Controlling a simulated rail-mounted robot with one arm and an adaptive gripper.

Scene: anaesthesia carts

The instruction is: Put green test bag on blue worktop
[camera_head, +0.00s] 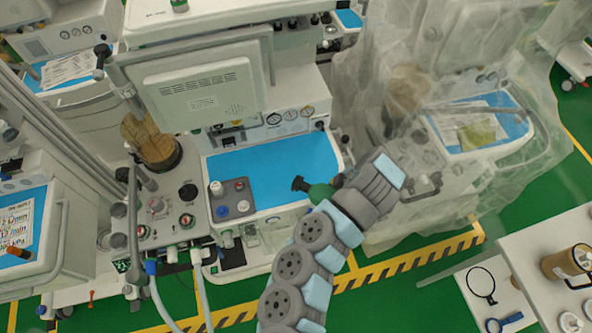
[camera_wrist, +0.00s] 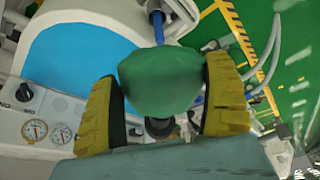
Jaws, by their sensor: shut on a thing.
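The green test bag (camera_head: 320,193) is in my gripper (camera_head: 333,182), near the right front edge of the blue worktop (camera_head: 280,163) in the head view. In the wrist view the bag (camera_wrist: 160,78) fills the space between the two yellow fingers of my gripper (camera_wrist: 165,105), which is shut on it. A dark round fitting shows under the bag there. The worktop (camera_wrist: 75,60) lies behind and left of the bag in the wrist view. Its surface looks clear apart from a grey block at its left. I cannot tell the exact height of the bag over it.
A grey block with knobs (camera_head: 232,199) sits at the worktop's left front. A monitor (camera_head: 205,95) and gauges (camera_head: 290,116) stand behind it. A plastic-draped cart (camera_head: 400,150) is close on the right. A white table (camera_head: 540,260) with a brown canister is at the lower right.

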